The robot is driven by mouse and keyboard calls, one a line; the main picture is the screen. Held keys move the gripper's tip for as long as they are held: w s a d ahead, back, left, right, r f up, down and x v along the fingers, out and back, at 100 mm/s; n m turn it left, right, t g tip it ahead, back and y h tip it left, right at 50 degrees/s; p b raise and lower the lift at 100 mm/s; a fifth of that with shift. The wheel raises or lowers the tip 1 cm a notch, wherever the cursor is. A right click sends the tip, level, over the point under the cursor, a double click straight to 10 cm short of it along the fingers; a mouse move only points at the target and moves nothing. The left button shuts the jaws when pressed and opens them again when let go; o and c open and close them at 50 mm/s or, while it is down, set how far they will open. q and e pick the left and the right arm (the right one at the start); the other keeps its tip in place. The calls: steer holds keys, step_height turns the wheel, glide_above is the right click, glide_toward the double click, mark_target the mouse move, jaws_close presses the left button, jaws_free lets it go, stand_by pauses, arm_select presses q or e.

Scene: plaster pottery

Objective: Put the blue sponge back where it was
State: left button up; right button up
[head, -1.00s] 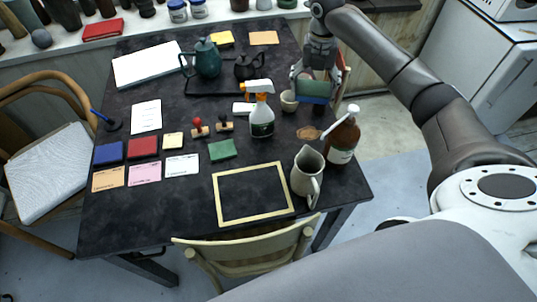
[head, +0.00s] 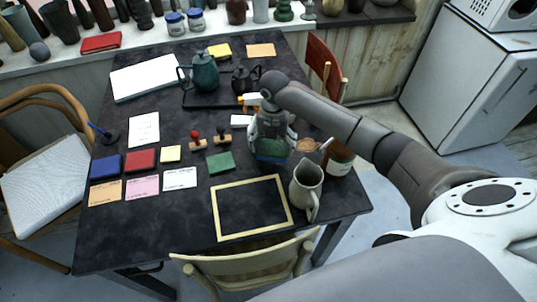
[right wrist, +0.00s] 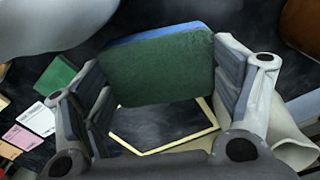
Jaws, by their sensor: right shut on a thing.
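My right gripper (head: 271,152) is shut on the blue sponge (head: 271,157), a block with a green face and a blue edge. It holds the sponge above the dark table, behind the pale wooden frame (head: 219,213) and the cream pitcher (head: 305,188). In the right wrist view the sponge (right wrist: 157,68) sits between the two fingers of my right gripper (right wrist: 160,80), green face toward the camera. The wooden frame (right wrist: 178,146) shows below it there. My left gripper is not in view.
A green pad (head: 220,163) and two stamps (head: 196,142) lie to the left. A spray bottle is mostly hidden behind the gripper. Bare table lies left of the frame.

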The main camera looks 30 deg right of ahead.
mark_target(268, 157)
steer(key=shift+a+f, duration=0.65)
steer(key=shift+f, duration=0.15)
steer(key=shift+a+f, duration=0.1)
steer(key=shift+f, duration=1.65)
steer(key=shift+s+f, duration=0.1)
steer(key=o, duration=0.9)
steer(key=shift+r, duration=0.2)
step_height(268, 157, up, 12)
steer(key=shift+f, duration=0.1)
